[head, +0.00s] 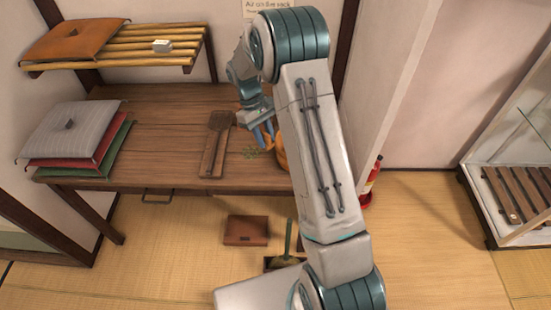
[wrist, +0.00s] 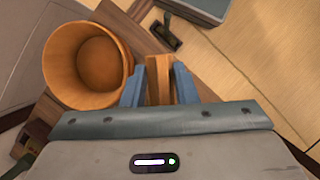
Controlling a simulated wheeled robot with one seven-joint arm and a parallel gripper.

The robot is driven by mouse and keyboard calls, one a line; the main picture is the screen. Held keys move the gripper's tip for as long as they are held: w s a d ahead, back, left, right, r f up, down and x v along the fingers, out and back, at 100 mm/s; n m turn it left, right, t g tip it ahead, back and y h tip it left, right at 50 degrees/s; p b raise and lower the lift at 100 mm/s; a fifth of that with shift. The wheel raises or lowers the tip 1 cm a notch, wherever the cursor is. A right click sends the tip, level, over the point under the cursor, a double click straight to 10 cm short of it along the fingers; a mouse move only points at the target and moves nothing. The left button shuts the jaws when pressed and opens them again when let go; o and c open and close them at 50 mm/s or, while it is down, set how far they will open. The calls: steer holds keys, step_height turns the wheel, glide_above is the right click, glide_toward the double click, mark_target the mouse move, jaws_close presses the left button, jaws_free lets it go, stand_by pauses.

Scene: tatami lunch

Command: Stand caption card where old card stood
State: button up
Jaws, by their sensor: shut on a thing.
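My gripper (head: 263,136) is over the right part of the wooden table in the head view, partly behind my arm. In the wrist view its two blue fingers (wrist: 158,84) are shut on a narrow tan wooden-looking piece (wrist: 159,75). I see the piece nearly end-on, so I cannot tell whether it is the caption card. An orange-brown round tub (wrist: 50,68) stands just left of the fingers in the wrist view; part of it shows beside my arm in the head view (head: 280,155). I cannot make out an old card.
On the table (head: 165,128) are stacked cushions (head: 65,130) and a wooden paddle (head: 214,145). A slatted rack (head: 165,45) above holds an orange cushion (head: 75,40) and a small pale block (head: 161,46). A brown box (head: 246,230) and glass case (head: 510,160) stand on the floor.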

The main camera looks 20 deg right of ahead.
mark_target(271, 162)
steer(key=w+d+n+t+h+b, duration=0.2)
steer(key=w+n+b, duration=0.6)
steer(key=b, duration=0.4)
steer(key=shift+n, duration=0.4)
steer(key=f, duration=1.2)
steer(key=s+f+b, duration=0.1)
steer(key=f, duration=0.5)
steer(key=shift+f, duration=0.15)
steer(key=o, duration=0.9)
steer(key=shift+o, duration=0.2)
